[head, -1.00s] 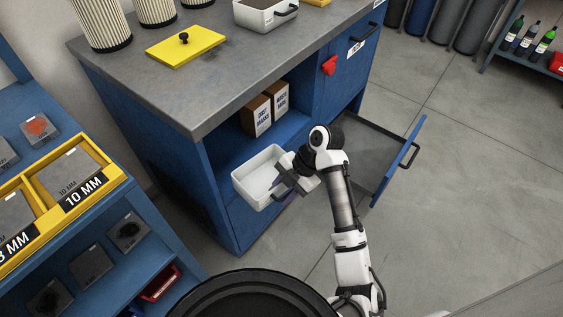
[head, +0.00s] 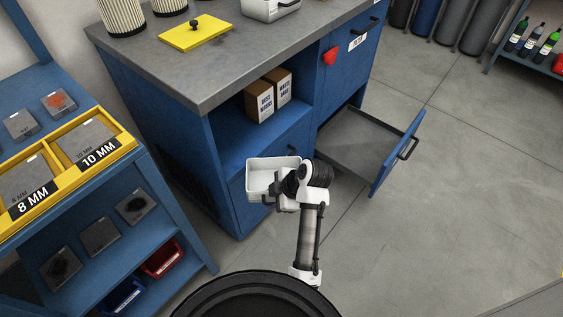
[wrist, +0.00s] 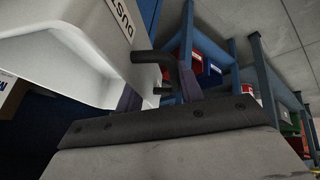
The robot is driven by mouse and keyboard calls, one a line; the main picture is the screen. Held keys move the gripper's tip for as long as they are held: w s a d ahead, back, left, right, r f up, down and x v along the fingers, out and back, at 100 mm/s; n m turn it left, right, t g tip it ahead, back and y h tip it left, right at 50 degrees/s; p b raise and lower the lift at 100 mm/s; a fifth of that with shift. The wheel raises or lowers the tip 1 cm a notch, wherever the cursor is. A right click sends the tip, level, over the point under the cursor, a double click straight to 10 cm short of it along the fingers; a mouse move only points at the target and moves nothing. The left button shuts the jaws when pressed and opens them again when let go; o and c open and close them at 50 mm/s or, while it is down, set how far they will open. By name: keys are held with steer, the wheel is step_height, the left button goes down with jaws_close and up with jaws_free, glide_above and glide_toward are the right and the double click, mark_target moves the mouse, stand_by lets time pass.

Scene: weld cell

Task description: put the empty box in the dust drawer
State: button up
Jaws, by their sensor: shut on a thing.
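The empty box is a white open-topped bin (head: 262,181) with a dark handle, held in front of the blue cabinet in the head view. Its inside looks bare. My gripper (head: 280,190) is shut on the box's handle at its right side. In the wrist view the box (wrist: 60,55) fills the upper left, with part of a "DUST" label showing, and the dark handle (wrist: 165,65) lies between the fingers of my gripper (wrist: 160,95). The dust drawer (head: 358,143) is the open low drawer, right of the box, pulled out from the cabinet; its visible floor is bare.
The blue cabinet (head: 222,165) has an open shelf with two brown cartons (head: 268,95). On its grey top stand a yellow lid (head: 196,34), another white bin (head: 270,8) and ribbed filters (head: 122,14). A blue rack (head: 150,225) stands left.

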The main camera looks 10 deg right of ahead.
steer(key=w+a+f+m+t+h, duration=0.1)
steer(key=w+a+f+m+h, duration=0.2)
steer(key=a+f+m+h, duration=0.5)
steer(key=shift+a+f+m, duration=0.6)
steer(key=shift+f+m, duration=0.45)
steer(key=shift+m, duration=3.75)
